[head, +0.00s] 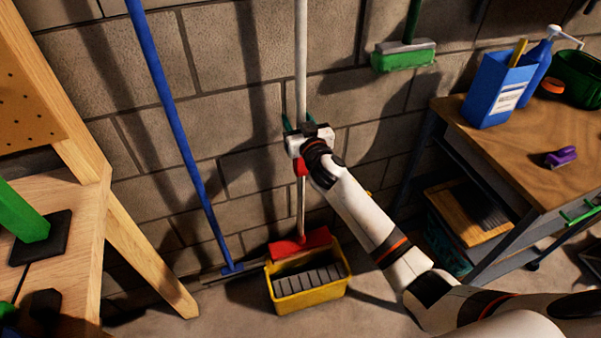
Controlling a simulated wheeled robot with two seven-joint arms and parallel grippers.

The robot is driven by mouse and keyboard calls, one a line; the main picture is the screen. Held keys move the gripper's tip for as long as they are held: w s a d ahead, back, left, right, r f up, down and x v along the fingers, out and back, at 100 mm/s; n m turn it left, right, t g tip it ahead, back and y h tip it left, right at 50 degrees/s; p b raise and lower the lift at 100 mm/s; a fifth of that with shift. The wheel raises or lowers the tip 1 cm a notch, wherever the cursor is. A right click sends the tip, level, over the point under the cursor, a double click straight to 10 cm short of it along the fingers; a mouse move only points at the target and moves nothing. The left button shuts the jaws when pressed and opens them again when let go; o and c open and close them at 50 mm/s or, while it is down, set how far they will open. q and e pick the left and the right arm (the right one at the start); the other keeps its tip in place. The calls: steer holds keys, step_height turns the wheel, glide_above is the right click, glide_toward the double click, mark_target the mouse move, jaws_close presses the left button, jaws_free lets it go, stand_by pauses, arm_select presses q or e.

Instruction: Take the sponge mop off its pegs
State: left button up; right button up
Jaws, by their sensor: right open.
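The sponge mop, with a white pole (301,60) and a red head (300,243), stands nearly upright in front of the block wall. A small red part (301,167) sits on the pole just below my gripper. My right gripper (298,121) is at the pole with its jaws open. Its teal fingertips show on either side of the pole; I cannot tell whether they touch it. The pegs are not visible. The mop head is just above or behind the rim of a yellow bucket (310,292). My left gripper is not in view.
A blue-handled tool (172,105) leans on the wall to the left. A green brush (404,54) hangs at upper right. A workbench (480,130) with a blue box (497,92) stands right; a wooden bench (75,230) stands left.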

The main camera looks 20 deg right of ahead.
jaws_close()
steer(key=shift+r, duration=0.15)
stand_by(1.3)
